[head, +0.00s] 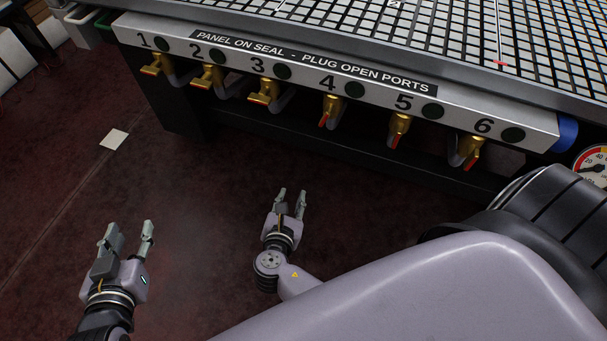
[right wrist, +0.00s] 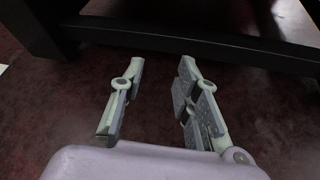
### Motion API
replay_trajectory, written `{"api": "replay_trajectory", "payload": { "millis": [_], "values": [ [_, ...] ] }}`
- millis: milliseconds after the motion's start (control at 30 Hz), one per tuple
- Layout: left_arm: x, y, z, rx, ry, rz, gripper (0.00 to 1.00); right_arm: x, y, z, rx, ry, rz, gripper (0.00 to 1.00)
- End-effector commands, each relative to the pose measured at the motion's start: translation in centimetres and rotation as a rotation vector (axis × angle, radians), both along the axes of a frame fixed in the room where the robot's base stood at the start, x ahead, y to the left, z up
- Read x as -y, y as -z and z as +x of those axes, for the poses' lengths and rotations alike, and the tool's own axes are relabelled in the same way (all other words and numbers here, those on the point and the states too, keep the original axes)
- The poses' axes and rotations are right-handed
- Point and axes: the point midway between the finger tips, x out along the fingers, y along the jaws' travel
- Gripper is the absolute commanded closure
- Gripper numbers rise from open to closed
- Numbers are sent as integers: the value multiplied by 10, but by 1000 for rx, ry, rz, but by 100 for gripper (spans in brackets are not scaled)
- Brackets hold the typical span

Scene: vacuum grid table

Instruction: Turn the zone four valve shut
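The zone four valve (head: 331,106) is a brass body with a red-tipped handle hanging down, below the number 4 on the table's front panel (head: 300,62) in the head view. My right gripper (head: 291,195) is open and empty, in front of and below the valve, well apart from it. It also shows open in the right wrist view (right wrist: 160,68), over the dark floor, with no valve visible there. My left gripper (head: 131,232) is open and empty at the lower left, far from the valve.
Valves one (head: 151,68), two (head: 207,78) and three (head: 264,94) sit to the left. Valves five (head: 397,128) and six (head: 468,150) sit to the right, red-tipped handles down. A gauge (head: 592,167) is at the right edge. A dark crossbar (right wrist: 190,42) runs beneath the table.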

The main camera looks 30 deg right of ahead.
Motion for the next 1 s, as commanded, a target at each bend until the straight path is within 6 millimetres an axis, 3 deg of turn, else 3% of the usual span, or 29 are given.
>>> {"api": "replay_trajectory", "payload": {
  "millis": [600,1000],
  "values": [
    [0,-43,0,0,0,0,60,-2,102,-55,-138,120,440,70],
    [0,-48,0,0,0,0,60,-2,123,-72,-162,177,539,70]
  ]
}}
